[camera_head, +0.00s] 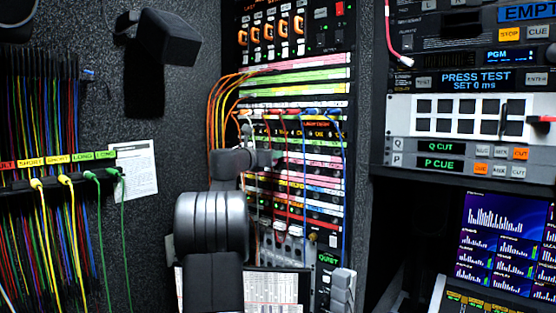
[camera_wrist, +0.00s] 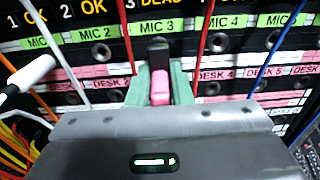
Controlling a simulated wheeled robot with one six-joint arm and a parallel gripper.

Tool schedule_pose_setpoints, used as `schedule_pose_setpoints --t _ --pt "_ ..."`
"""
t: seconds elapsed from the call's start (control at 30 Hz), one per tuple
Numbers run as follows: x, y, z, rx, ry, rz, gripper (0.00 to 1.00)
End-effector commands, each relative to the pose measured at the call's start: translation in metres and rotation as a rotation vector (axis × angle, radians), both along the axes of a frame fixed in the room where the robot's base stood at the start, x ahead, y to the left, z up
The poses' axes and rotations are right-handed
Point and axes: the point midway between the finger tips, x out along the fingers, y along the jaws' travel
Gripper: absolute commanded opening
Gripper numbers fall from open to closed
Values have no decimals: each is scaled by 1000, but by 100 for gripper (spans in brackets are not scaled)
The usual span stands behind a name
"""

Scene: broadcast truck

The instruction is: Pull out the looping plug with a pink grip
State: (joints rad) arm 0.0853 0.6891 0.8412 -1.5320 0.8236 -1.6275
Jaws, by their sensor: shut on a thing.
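The looping plug with a pink grip (camera_wrist: 160,87) shows in the wrist view, just below the MIC 3 label on the patch panel (camera_wrist: 213,60). My gripper (camera_wrist: 160,74) is shut on it, with one green finger on each side of the pink grip. A dark grey part shows directly above the pink grip, against the panel. Whether the plug is still seated in its socket I cannot tell. In the head view my dark arm reaches up to the rack and hides the plug.
Red, white and blue cables hang close on both sides of my gripper. A white plug (camera_wrist: 27,75) with a cable is at left in the wrist view. In the head view, more hanging cables (camera_head: 55,235) line the left wall and a console (camera_head: 462,145) stands right.

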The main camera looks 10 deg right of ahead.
Motion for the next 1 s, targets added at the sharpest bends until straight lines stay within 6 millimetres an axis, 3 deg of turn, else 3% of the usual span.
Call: schedule_pose_setpoints --t 1.0 --pt "-10 12 1 -1 -1 0 0"
